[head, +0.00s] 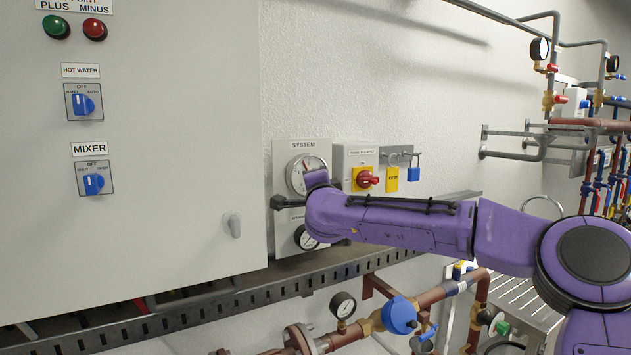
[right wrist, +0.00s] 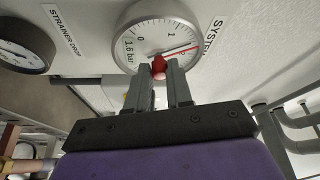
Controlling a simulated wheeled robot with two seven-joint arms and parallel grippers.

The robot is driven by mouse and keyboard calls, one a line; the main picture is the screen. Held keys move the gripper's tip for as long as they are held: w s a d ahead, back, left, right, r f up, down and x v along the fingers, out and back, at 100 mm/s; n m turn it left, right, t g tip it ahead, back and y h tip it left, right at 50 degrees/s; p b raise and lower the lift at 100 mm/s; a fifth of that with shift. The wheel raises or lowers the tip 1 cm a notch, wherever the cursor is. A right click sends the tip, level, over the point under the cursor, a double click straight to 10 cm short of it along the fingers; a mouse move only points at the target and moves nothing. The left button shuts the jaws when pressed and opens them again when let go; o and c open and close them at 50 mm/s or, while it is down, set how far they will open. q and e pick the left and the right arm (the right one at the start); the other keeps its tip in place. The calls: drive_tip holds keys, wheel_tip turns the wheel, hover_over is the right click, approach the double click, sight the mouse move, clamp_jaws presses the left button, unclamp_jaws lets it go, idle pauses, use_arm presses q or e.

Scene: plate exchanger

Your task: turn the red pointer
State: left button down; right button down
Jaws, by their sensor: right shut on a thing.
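The round white system gauge (right wrist: 130,45) has a dial in bar and a red pointer (right wrist: 187,49) lying toward the right, near the 2 mark. A red knob (right wrist: 158,68) sits at the dial's centre. My right gripper (right wrist: 160,75) is shut on this red knob, with a fingertip on either side of it. In the head view the gauge (head: 296,170) is on the grey system panel, and my purple right arm comes in from the right and hides part of it. My left gripper is not in view.
A strainer gauge (head: 306,238) is below the system gauge. A red rotary switch (head: 367,180) and padlocks (head: 413,174) are just right. The large cabinet (head: 180,180) stands left, and a slotted cable tray (head: 240,297) and pipes (head: 440,293) run below.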

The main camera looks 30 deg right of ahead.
drive_tip(key=c, duration=1)
unclamp_jaws()
drive_tip(key=b+v, duration=0.4)
drive_tip(key=v, duration=0.6)
drive_tip(key=shift+s+a+f+b, duration=0.1)
drive_tip(key=shift+s+b, duration=0.1)
drive_tip(key=shift+b, duration=0.1)
drive_tip(key=shift+a, duration=0.1)
